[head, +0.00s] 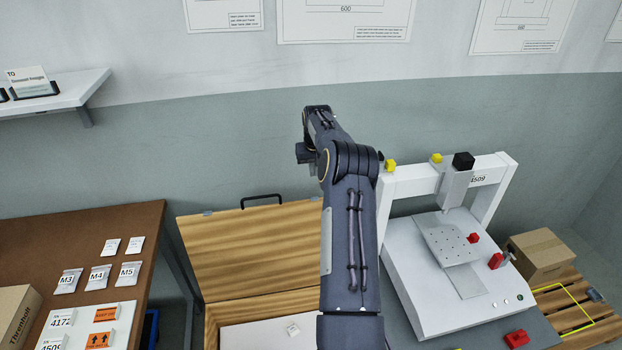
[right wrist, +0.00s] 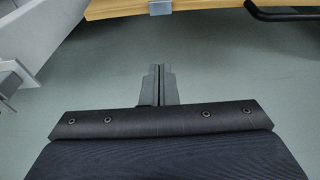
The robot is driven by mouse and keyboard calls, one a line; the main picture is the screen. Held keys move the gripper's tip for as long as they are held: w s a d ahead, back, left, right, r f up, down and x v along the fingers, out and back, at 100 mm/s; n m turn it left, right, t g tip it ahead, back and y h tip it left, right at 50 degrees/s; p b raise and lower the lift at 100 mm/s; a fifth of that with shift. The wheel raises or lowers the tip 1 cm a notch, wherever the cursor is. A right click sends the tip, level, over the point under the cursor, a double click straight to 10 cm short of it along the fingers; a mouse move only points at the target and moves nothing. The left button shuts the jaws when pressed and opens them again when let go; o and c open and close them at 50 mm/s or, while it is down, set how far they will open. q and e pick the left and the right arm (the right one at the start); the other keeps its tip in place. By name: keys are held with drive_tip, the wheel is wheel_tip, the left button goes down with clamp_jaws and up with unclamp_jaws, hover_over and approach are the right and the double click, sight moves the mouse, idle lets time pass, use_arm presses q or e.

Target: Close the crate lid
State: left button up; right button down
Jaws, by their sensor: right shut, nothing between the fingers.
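The wooden crate (head: 212,312) stands on the floor between the brown table and the gantry machine. Its lid (head: 250,245) is open and stands up at the back, with a black handle (head: 260,199) on its top edge. My right arm hides the right part of crate and lid. My right gripper (right wrist: 158,78) is shut and empty, its fingers apart from the lid. In the right wrist view the lid's edge (right wrist: 210,7) with a metal fitting and part of the handle (right wrist: 290,15) show beyond the fingertips. My left gripper is not in view.
A white gantry machine (head: 395,220) stands to the right of my arm. A brown table (head: 60,230) with labelled bags and cards is at the left. A cardboard box (head: 541,255) sits on a pallet at the far right. A white panel (head: 255,335) lies inside the crate.

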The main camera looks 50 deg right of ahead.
wheel_tip(320, 180, down, 8)
drive_tip(key=s+a+p, duration=0.1)
drive_tip(key=p, duration=0.2)
drive_tip(key=shift+s+a, duration=0.2)
drive_tip(key=shift+s, duration=0.15)
drive_tip(key=shift+f, duration=0.15)
idle(0.3)
